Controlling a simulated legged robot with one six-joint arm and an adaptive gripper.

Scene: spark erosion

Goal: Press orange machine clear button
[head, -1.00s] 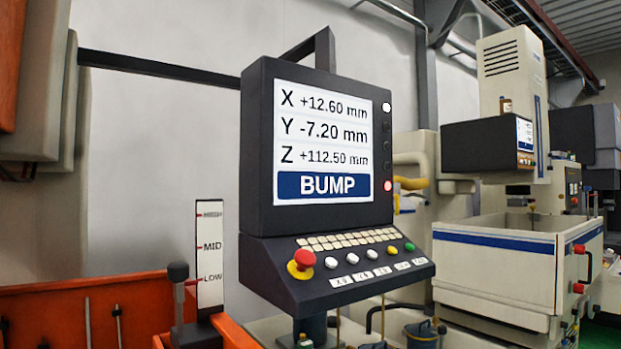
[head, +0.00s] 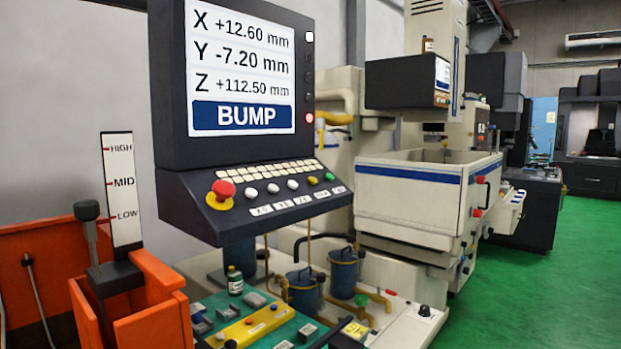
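A dark control pendant (head: 172,75) stands by the orange machine (head: 130,325). Its screen (head: 243,70) reads X +12.60, Y -7.20, Z +112.50 mm and BUMP on a blue band. Its sloped panel has a red emergency stop on a yellow ring (head: 222,190), white round buttons (head: 272,188), a yellow button (head: 313,181) and a green button (head: 330,177). Small labels (head: 297,201) below them are too small to read, so I cannot tell which button is clear. A red lamp (head: 309,118) glows beside the screen. My gripper is not in view.
A lever (head: 88,212) stands by a HIGH, MID, LOW scale (head: 122,185). Below the pendant are a green bench top (head: 285,325), a small bottle (head: 235,280) and blue canisters (head: 344,272). A white machine (head: 405,205) stands behind; green floor (head: 570,270) is open at right.

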